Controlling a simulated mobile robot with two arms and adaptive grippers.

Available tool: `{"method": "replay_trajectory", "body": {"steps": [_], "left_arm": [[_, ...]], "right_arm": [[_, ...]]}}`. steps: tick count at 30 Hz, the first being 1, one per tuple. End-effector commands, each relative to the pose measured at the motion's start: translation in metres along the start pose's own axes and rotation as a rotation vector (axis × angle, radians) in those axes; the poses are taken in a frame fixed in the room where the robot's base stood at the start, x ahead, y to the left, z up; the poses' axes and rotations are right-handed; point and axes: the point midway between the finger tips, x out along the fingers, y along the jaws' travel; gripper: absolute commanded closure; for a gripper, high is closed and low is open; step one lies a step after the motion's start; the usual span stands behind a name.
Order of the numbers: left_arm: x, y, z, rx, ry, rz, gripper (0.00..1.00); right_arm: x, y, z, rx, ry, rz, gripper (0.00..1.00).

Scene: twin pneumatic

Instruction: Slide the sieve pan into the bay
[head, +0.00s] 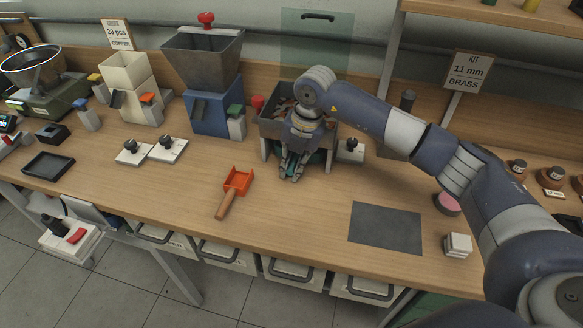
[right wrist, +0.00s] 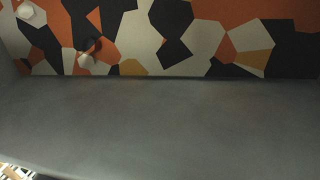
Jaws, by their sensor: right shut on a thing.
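A grey open-topped hopper unit on legs (head: 271,127) stands at the back middle of the bench. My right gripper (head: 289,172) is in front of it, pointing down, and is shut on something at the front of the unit. A dark green part (head: 318,156) shows low between the legs, right beside the fingers. It may be the sieve pan, but the gripper and arm hide most of it. I cannot tell how far it sits in the bay. The right wrist view shows a grey wall (right wrist: 160,125) and a surface of orange, black and white patches (right wrist: 170,40); no fingers show there. My left gripper is out of view.
An orange scoop (head: 238,181) lies on the bench to the left of the gripper. A blue machine with a grey hopper (head: 208,112) stands further left. A dark grey mat (head: 386,228) lies front right. The bench between scoop and mat is clear.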

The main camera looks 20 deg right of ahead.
Motion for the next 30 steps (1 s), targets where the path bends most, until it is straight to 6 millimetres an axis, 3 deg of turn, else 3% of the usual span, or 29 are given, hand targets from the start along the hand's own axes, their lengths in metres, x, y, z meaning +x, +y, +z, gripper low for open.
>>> {"method": "replay_trajectory", "body": {"steps": [29, 30], "left_arm": [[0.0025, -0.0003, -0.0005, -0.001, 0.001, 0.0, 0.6], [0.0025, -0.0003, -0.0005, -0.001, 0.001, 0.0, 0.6]], "right_arm": [[0.0034, -0.0005, 0.0002, 0.0, -0.001, 0.001, 1.0], [0.0034, -0.0005, 0.0002, 0.0, -0.001, 0.001, 0.77]]}}
